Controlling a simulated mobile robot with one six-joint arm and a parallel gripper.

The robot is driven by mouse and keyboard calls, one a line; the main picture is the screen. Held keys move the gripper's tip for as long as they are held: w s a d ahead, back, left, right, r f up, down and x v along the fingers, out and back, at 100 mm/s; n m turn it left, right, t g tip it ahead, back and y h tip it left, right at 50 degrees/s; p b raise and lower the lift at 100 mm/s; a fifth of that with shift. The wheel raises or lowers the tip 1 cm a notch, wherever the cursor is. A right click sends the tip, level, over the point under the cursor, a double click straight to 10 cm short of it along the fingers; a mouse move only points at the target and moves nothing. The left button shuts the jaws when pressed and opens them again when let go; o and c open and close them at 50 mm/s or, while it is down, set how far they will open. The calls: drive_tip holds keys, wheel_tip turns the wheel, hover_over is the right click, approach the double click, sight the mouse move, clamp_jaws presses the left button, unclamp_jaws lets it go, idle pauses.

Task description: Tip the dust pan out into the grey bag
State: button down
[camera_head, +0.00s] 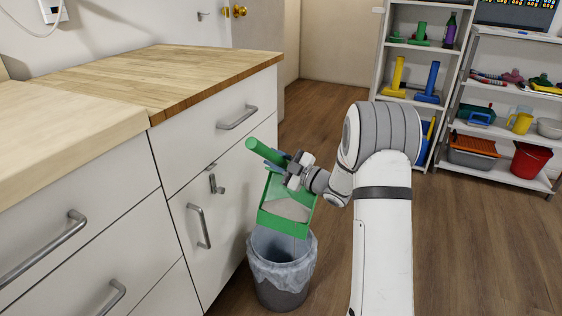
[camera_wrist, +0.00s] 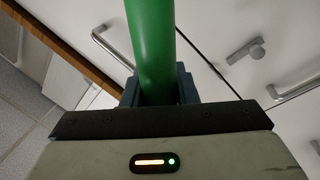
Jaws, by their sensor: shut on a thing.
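My gripper (camera_head: 284,165) is shut on the green handle of the dust pan (camera_head: 270,219). The handle (camera_wrist: 151,45) also shows between the jaws in the wrist view. The pan is tilted, with its handle up and its open edge down, and holds greyish-white material (camera_head: 289,209). The bag (camera_head: 261,269) is a grey liner in a dark round bin (camera_head: 282,295) on the floor. The pan's lower edge is over the bin's mouth. I cannot tell whether it touches the bag. Part of the bin's mouth is hidden behind the pan.
White drawers and a cupboard door (camera_head: 218,225) with metal handles stand close on the left, under a wooden worktop (camera_head: 150,75). Shelves (camera_head: 480,125) with coloured items and a red bucket (camera_head: 530,162) stand at the back right. The wooden floor (camera_head: 470,250) on the right is clear.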

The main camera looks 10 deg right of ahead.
drive_tip(key=s+a+f+n+g+y+b, duration=0.2)
drive_tip(key=s+a+f+n+b, duration=0.45)
drive_tip(key=s+a+n, duration=0.5)
drive_tip(key=s+a+f+n+g, duration=0.1)
drive_tip(key=s+f+n, duration=0.2)
drive_tip(key=f, duration=0.5)
drive_tip(key=s+a+f+n+g+y, duration=0.1)
drive_tip(key=s+f+n, duration=0.3)
drive_tip(key=f, duration=0.4)
drive_tip(key=shift+s+f+n+p, duration=0.15)
drive_tip(key=shift+n+p, duration=0.3)
drive_tip(key=shift+n, duration=0.4)
drive_tip(key=shift+a, duration=0.1)
